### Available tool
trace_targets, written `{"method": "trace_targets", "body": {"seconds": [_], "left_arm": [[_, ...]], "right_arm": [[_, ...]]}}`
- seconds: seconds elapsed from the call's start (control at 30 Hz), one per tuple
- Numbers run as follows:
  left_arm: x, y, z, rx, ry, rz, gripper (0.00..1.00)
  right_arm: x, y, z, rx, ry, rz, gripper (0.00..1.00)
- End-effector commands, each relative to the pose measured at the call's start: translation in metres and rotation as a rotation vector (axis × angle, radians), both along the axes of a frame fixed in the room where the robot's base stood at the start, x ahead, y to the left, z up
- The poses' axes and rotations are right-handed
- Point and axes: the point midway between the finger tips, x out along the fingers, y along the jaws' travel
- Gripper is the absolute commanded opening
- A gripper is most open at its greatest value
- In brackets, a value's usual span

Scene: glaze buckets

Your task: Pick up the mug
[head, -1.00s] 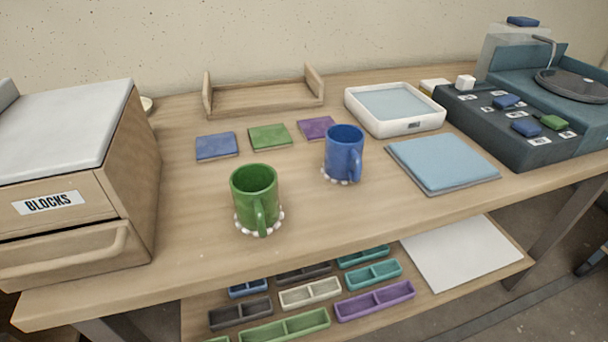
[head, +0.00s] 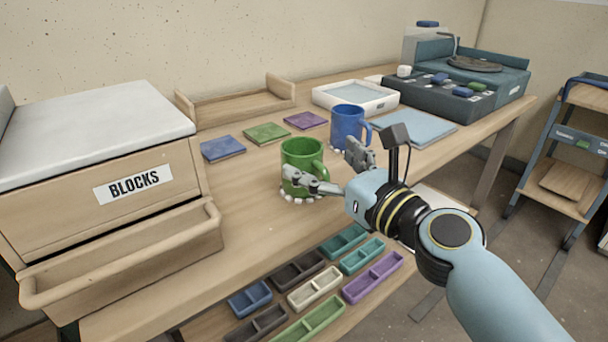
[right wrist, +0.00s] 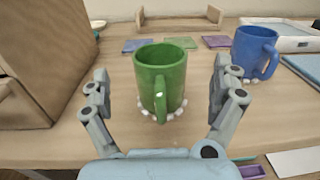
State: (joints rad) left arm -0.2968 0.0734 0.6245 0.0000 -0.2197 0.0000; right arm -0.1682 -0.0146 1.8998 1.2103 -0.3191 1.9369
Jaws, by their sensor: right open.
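A green mug (head: 302,158) stands upright on a ring of white pebbles on the table. A blue mug (head: 347,126) stands upright behind it to the right, also on white pebbles. My right gripper (head: 335,170) is open and empty just in front of the green mug. In the right wrist view the green mug (right wrist: 160,80) is centred ahead between the two spread fingers (right wrist: 160,98), with its handle turned toward me. The blue mug (right wrist: 254,52) is beyond the right finger. My left gripper is out of view.
A wooden blocks box (head: 120,190) with a drawer front stands on the left. Blue, green and purple tiles (head: 266,133) lie behind the green mug. A white tray (head: 355,97), a light blue cloth (head: 425,130) and a dark machine are at the back right. Several divided trays sit below.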

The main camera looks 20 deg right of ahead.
Motion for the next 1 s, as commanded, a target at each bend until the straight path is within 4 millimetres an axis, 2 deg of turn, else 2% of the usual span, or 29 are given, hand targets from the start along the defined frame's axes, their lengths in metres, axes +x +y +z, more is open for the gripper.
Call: {"method": "trace_targets", "body": {"seconds": [0.17, 0.4, 0.7, 1.0], "left_arm": [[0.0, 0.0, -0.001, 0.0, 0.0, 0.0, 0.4], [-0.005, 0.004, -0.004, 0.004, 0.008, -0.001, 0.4], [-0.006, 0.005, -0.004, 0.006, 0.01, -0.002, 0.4], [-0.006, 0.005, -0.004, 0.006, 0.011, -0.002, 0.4]], "right_arm": [[0.016, 0.005, -0.001, 0.0, 0.0, 0.0, 0.95], [0.05, 0.015, -0.002, -0.002, 0.0, -0.001, 0.95], [0.054, 0.017, -0.002, -0.003, 0.002, 0.0, 0.94], [0.054, 0.017, -0.002, -0.003, 0.002, 0.0, 0.55]]}}
